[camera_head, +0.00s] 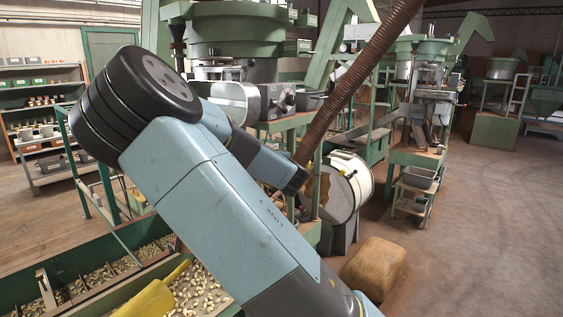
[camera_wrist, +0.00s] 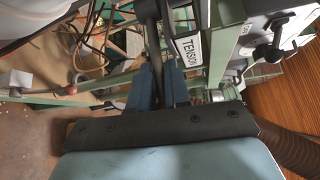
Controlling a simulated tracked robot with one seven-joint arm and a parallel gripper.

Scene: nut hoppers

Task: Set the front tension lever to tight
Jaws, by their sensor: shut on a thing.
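In the wrist view my gripper (camera_wrist: 158,76) has its two blue-grey fingers closed on a dark upright bar, the tension lever (camera_wrist: 149,28). The lever runs up from between the fingers toward the top edge of the picture. A white plate marked TENSION (camera_wrist: 188,47) is just right of the lever, on a pale green frame. The lever's base and its set position cannot be told from this view.
A black knob or handle (camera_wrist: 272,48) sits on a grey panel to the right in the wrist view. Loose cables (camera_wrist: 88,40) hang at the left. In the head view a brown ribbed hose (camera_head: 362,68), a white drum (camera_head: 347,187) and a brown sack (camera_head: 373,267) are nearby. The right floor is clear.

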